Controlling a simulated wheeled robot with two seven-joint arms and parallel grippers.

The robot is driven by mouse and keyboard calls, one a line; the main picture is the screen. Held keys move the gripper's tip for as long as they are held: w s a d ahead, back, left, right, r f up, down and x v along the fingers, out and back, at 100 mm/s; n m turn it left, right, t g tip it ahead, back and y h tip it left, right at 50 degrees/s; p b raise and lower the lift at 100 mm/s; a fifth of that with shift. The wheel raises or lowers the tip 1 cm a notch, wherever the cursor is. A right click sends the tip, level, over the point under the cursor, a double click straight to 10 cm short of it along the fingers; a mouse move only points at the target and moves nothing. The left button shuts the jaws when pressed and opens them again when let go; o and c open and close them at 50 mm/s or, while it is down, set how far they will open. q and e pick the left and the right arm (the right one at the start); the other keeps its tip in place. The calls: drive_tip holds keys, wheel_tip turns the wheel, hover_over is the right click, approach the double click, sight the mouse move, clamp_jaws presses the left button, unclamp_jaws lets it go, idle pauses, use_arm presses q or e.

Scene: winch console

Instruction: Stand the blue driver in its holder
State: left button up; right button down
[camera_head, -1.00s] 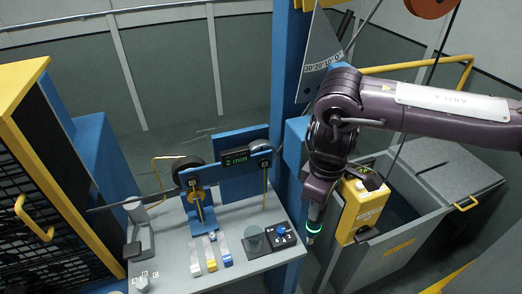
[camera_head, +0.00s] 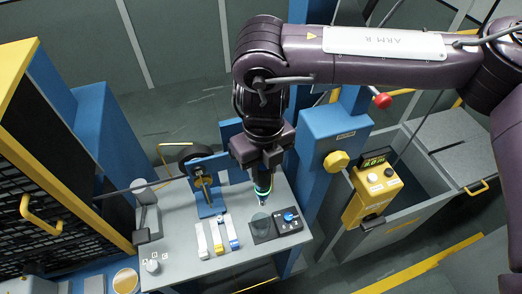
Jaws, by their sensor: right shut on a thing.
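My right gripper (camera_head: 264,198) points down over the grey console at its front right, with a lit green-blue ring near its lower end. It is shut on a slim thing with a bluish part, which I take to be the blue driver; the gripper hides most of it. Just below is a round grey-green cup (camera_head: 260,223) on a dark base, which looks like the holder. The held thing appears above the cup's far edge; I cannot tell whether they touch. My left gripper is not in view.
A blue post with a yellow knob (camera_head: 336,160) and a yellow control box (camera_head: 371,194) stand further right.

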sight(261, 195)
drive_tip(key=shift+a+n, duration=0.2)
drive_tip(key=shift+n, duration=0.2)
drive_tip(key=shift+f, duration=0.1)
wheel_tip(261, 195, down, 8)
drive_tip(key=b, duration=0.7)
drive_tip(key=shift+s+r, duration=0.1)
drive_tip(key=shift+r, duration=0.25)
drive_tip(key=shift+f+b, duration=0.45)
drive_tip(key=shift+f, duration=0.4)
drive_tip(key=shift+f, duration=0.15)
drive_tip(key=shift+f+b, duration=0.8)
drive_tip(key=shift+f, duration=0.2)
